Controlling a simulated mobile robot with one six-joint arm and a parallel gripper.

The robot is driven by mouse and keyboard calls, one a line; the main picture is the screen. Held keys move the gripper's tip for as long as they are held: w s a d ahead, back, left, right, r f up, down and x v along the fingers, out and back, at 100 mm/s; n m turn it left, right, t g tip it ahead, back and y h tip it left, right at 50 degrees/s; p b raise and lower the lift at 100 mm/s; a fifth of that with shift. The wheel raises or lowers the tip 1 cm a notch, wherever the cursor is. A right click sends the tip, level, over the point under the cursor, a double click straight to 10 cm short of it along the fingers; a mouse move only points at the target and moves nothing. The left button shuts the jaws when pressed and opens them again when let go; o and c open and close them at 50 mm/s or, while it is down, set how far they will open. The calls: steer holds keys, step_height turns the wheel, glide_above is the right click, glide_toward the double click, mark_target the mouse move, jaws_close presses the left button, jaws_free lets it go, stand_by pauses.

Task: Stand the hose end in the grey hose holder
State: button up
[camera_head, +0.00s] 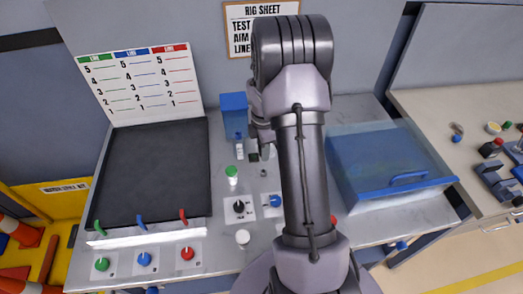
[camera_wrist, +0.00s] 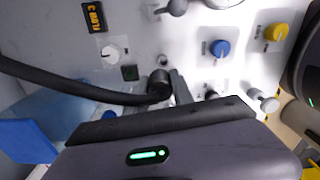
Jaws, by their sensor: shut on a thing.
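My gripper (camera_wrist: 172,92) is shut on the black hose end (camera_wrist: 159,80) in the wrist view. The black hose (camera_wrist: 75,89) runs from there to the left edge. The hose end is over the light panel; whether it touches the panel cannot be told. In the head view my gripper (camera_head: 263,150) is small and partly hidden by my arm, and the hose end cannot be made out there. I cannot identify the grey hose holder with certainty in either view; a small grey fitting (camera_head: 263,173) stands on the panel just below the gripper.
A blue box (camera_head: 233,108) stands behind and left of the gripper. Green-capped (camera_head: 231,171) and black (camera_head: 239,206) controls stand nearby. A blue lidded tank (camera_head: 388,172) is on the right, a dark board (camera_head: 150,170) on the left. The wrist view shows a blue knob (camera_wrist: 219,48) and a yellow knob (camera_wrist: 277,33).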

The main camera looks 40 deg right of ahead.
steer(key=shift+s+a+r, duration=0.15)
steer(key=shift+s+a, duration=0.15)
steer(key=shift+s, duration=0.1)
steer(key=shift+d+f, duration=0.1)
steer(key=shift+f, duration=0.25)
steer(key=b, duration=0.4)
glide_toward(264, 167)
steer(key=shift+s+a+f, duration=1.1)
steer(key=shift+s+a, duration=0.1)
steer(key=shift+a, duration=0.05)
steer(key=shift+f+b, duration=0.6)
steer(key=shift+f, duration=0.95)
steer(key=o, duration=1.1)
step_height(264, 167, up, 18)
steer(key=p, duration=0.4)
steer(key=shift+f+p, duration=0.25)
steer(key=shift+p, duration=0.05)
